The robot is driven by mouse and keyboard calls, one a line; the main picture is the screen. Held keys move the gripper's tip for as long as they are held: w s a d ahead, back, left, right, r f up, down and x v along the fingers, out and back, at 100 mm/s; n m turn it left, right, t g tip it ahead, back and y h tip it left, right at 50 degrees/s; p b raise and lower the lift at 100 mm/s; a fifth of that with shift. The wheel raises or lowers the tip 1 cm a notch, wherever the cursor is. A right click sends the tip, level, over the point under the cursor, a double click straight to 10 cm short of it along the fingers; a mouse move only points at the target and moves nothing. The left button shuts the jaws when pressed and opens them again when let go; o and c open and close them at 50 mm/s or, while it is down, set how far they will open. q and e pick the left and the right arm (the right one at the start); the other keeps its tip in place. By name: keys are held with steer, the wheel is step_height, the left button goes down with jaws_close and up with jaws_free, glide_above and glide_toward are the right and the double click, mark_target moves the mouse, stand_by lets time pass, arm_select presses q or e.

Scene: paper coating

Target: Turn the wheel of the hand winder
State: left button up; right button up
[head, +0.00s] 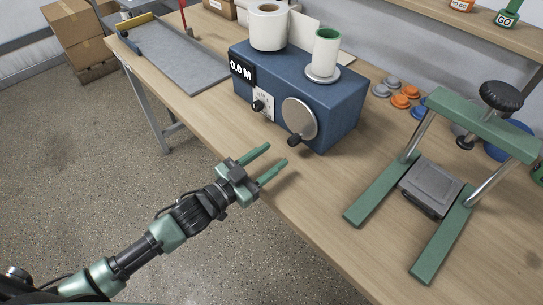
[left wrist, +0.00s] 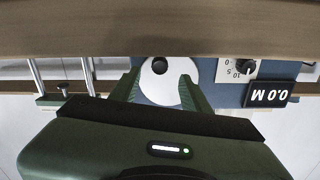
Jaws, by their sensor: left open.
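The hand winder (head: 338,97) is a blue box on the wooden table, with a display reading 0.0 M and a small black knob on its front. Its wheel (head: 300,117) is a pale disc on the front face, with a black handle (head: 294,140) at its lower left. My left gripper (head: 269,154) is open and empty, in front of the table edge and short of the wheel. In the left wrist view, which is upside down, the wheel (left wrist: 165,88) shows between the open fingers, with the handle (left wrist: 159,65) near the top. My right gripper is not in view.
A white roll (head: 268,27) and a green-cored roll (head: 325,55) stand on the winder. A green press frame (head: 384,190) stands to the right, with orange and grey discs (head: 400,100) behind it. A grey board (head: 180,68) lies to the left. The table's front edge is close to my gripper.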

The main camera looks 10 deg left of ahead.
mark_target(290, 143)
arm_select(q)
steer(key=n+b, duration=0.2)
steer(key=b, duration=0.1)
steer(key=shift+w+a+f+n+y, duration=0.2)
steer(key=shift+w+n+y, duration=0.1)
steer(key=shift+n, duration=0.1)
steer(key=shift+s+d+r+n+b, duration=0.1)
steer(key=shift+d+r+n+b, duration=0.1)
steer(key=shift+n+b, duration=0.55)
steer(key=shift+d+r, duration=0.2)
steer(key=shift+d, duration=0.05)
steer(key=x, duration=0.7)
steer(key=shift+w+d+p, duration=0.15)
steer(key=shift+w+p, duration=0.05)
steer(key=shift+p, duration=0.15)
jaws_close()
